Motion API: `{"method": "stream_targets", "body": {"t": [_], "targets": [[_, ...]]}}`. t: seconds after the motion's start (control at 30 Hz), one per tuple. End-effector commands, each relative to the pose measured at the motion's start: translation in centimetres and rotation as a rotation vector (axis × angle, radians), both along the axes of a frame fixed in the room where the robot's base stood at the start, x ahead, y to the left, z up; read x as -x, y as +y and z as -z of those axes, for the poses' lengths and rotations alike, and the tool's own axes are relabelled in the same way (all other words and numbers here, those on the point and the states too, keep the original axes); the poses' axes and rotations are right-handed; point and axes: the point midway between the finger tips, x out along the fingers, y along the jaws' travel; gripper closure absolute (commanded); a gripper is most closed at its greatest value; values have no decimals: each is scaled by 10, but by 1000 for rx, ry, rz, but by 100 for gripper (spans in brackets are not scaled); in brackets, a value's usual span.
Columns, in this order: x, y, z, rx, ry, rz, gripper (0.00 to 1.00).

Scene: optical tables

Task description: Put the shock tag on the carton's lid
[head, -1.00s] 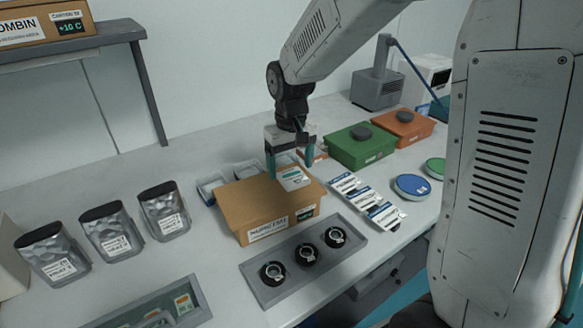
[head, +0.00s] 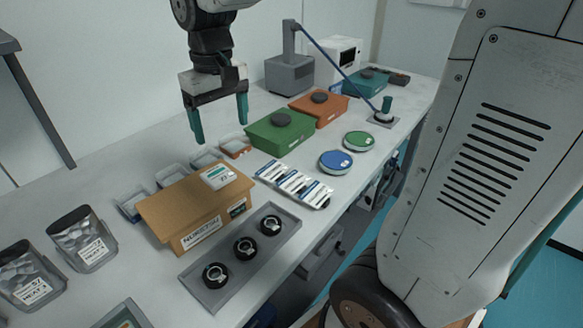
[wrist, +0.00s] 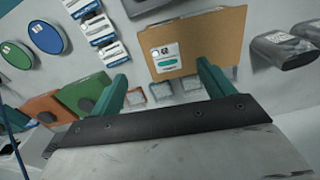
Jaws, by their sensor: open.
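The brown carton (head: 180,208) stands on the table in the head view, its lid closed. The shock tag (head: 218,177), a small white label with a teal band, lies flat on the lid near its far right corner. In the wrist view the tag (wrist: 166,60) lies on the carton's lid (wrist: 215,40), close to one edge. My gripper (head: 220,132) is open and empty, raised above the table behind the carton and apart from the tag. Its teal fingers (wrist: 160,85) also show spread in the wrist view.
A grey tray with several black round parts (head: 190,276) lies in front of the carton. White-and-blue packets (head: 294,184) lie to its right. Green (head: 280,130) and orange (head: 318,108) boxes stand farther back. Small clear trays (head: 172,177) sit behind the carton. Silvery pouches (head: 82,238) stand at left.

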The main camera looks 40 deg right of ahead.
Motion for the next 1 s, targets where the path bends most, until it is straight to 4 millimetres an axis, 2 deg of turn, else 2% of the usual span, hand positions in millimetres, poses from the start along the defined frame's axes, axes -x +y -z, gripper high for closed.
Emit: {"method": "stream_targets", "body": {"t": [0.03,0.2,0.3,0.4,0.5,0.6,1.0], "targets": [[26,-4,-8,-1,-18,9,19],[110,-14,-11,-1,-50,41,19],[150,-18,-4,-2,-66,59,19],[181,-20,5,-2,-79,72,19],[199,-22,13,-2,-86,80,19],[208,-24,17,-1,-88,84,19],[209,-24,18,-1,-88,85,19]]}}
